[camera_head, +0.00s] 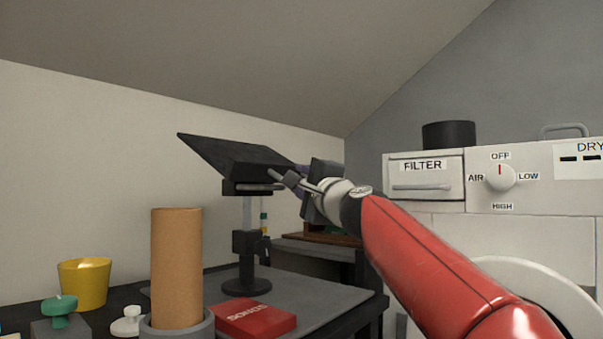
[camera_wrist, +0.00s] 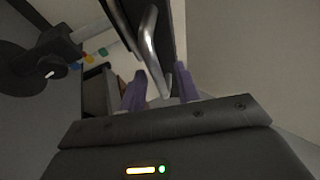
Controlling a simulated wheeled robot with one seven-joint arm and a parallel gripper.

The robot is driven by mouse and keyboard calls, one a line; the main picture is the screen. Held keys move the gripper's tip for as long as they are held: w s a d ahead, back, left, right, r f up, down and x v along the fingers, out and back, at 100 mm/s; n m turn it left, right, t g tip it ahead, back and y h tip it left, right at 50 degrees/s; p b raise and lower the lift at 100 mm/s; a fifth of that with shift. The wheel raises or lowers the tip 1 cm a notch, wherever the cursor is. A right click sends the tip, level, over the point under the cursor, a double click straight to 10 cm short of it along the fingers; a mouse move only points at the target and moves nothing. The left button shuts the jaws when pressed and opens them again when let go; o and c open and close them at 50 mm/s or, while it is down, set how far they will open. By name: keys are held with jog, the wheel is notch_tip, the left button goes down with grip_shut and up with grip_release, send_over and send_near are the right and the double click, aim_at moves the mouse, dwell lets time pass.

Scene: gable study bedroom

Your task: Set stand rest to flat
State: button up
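The stand (camera_head: 250,216) is upright on the desk, with a round base and a clamp on its post. Its black rest (camera_head: 235,152) is tilted, the left edge higher than the right. A metal bar handle (camera_head: 262,187) is under the rest's lower edge; in the wrist view the handle (camera_wrist: 150,45) hangs down with its end between my fingertips. My gripper (camera_head: 290,180) is at the rest's right side. In the wrist view my gripper (camera_wrist: 161,92) has purple fingertips spread apart, with gaps beside the handle. Whether a finger touches it is unclear.
A cardboard tube (camera_head: 177,265), red box (camera_head: 255,318), yellow cup (camera_head: 84,283) and green-knobbed item (camera_head: 59,308) crowd the front of the desk. A white machine (camera_head: 500,180) stands right. The sloped ceiling is above.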

jog(key=shift+w+a+r, duration=0.1)
jog(key=shift+w+a, duration=0.05)
jog(key=shift+w, duration=0.1)
grip_shut()
